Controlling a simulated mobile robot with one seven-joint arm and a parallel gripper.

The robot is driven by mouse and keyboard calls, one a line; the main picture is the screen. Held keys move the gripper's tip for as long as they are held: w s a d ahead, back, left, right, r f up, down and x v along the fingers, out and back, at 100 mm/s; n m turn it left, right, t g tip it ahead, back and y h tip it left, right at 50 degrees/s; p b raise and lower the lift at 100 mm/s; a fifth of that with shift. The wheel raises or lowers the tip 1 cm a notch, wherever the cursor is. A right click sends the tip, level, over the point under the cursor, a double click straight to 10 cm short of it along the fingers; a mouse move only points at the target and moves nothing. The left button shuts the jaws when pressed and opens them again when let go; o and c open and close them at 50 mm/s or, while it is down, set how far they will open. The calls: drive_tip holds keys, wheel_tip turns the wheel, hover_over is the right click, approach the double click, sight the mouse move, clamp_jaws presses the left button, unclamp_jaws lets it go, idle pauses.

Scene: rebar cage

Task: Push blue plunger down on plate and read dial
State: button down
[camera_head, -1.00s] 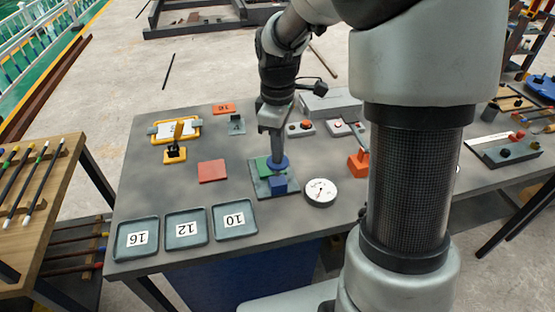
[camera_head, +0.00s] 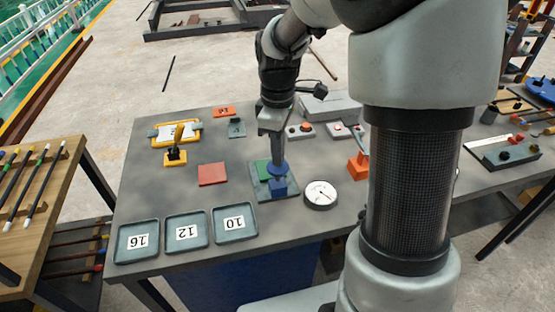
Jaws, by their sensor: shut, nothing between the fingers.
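A blue plunger (camera_head: 279,169) with a round disc head stands over a blue block (camera_head: 279,188) on a grey-green plate (camera_head: 259,193). A green block (camera_head: 264,170) lies on the plate behind it, partly hidden. My gripper (camera_head: 277,157) is shut and points down onto the plunger head, with its tips at or just above the disc; I cannot tell exact contact. The white round dial (camera_head: 320,193) sits right of the plate. Its dark needle points toward the lower right; the scale marks are too small to read.
Three trays labelled 16 (camera_head: 137,257), 12 (camera_head: 187,246) and 10 (camera_head: 235,234) line the front edge. A red square (camera_head: 212,174) lies left of the plate. An orange block with a lever (camera_head: 358,166) stands right.

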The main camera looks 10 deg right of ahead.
drive_tip(key=shift+r+p, duration=2.2)
drive_tip(key=shift+r, duration=0.8)
drive_tip(key=s+r+m+t+p, duration=0.3)
drive_tip(key=s+r+m+t, duration=0.2)
drive_tip(key=s+r+m, duration=0.7)
drive_tip(key=s+r, duration=0.3)
drive_tip(key=s, duration=0.3)
drive_tip(key=shift+s+r+t, duration=0.2)
drive_tip(key=shift+r+t, duration=0.1)
drive_tip(key=shift+r, duration=0.05)
